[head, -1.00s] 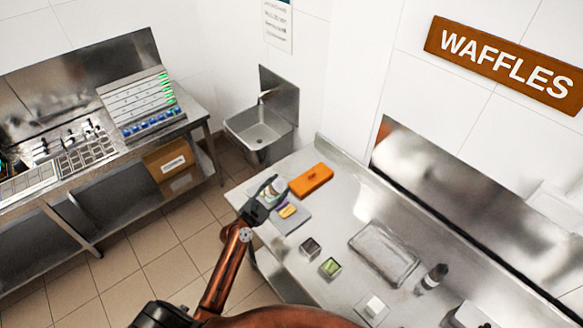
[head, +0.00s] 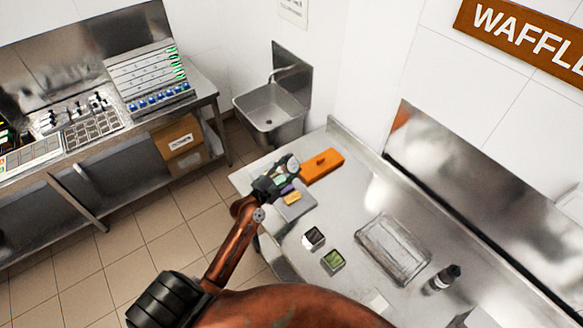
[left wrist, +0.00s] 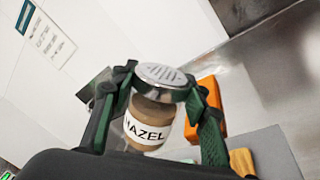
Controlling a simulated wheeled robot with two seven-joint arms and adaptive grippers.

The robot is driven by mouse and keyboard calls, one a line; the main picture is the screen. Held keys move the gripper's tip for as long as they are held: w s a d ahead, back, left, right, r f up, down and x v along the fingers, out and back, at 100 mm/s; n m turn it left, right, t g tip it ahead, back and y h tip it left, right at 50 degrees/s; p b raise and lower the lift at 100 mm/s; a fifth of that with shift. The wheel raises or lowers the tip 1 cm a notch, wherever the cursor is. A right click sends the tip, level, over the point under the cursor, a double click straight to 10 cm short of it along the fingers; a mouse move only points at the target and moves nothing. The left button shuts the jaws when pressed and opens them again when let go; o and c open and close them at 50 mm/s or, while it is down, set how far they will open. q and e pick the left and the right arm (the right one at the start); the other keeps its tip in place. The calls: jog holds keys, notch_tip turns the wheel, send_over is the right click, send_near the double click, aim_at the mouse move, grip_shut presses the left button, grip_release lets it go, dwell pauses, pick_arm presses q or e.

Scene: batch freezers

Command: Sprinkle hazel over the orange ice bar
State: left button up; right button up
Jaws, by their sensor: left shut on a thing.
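My left gripper (head: 277,181) is shut on the hazel jar (left wrist: 150,120), a clear shaker with brown contents, a HAZEL label and a slotted metal lid. The jar is held above the table beside the grey board; its exact tilt is hard to tell. The orange ice bar (head: 292,199) lies on the grey board (head: 300,210), just below and right of the gripper in the head view. In the left wrist view the bar (left wrist: 243,162) shows partly at the lower right. A small purple piece (head: 287,189) lies behind it, partly hidden by the gripper. My right gripper is out of view.
An orange box (head: 322,165) stands just behind the board. Two small containers, one dark (head: 313,238) and one green (head: 333,261), a clear tray (head: 393,250) and a dark bottle (head: 442,279) occupy the table to the right. Bare steel lies between.

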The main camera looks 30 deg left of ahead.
pick_arm(q)
jog(key=shift+s+a+f+m+b, duration=0.1)
jog(key=shift+s+f+m+b, duration=0.05)
jog(key=shift+f+m+b, duration=0.6)
notch_tip(320, 180, down, 3)
jog(key=m+b, duration=0.2)
jog(key=b, duration=0.3)
jog(key=shift+m, duration=0.35)
notch_tip(320, 180, down, 7)
jog(key=m+b, duration=0.2)
jog(key=b, duration=0.3)
jog(key=m+b, duration=0.2)
jog(key=b, duration=0.3)
jog(key=shift+a+r+m+b, duration=0.1)
jog(key=shift+r+m+b, duration=0.1)
jog(key=shift+m+b, duration=0.15)
jog(key=shift+f+m, duration=0.1)
jog(key=shift+m, duration=0.75)
jog(key=m, duration=0.3)
jog(key=shift+f+p, duration=0.3)
jog(key=shift+f, duration=0.1)
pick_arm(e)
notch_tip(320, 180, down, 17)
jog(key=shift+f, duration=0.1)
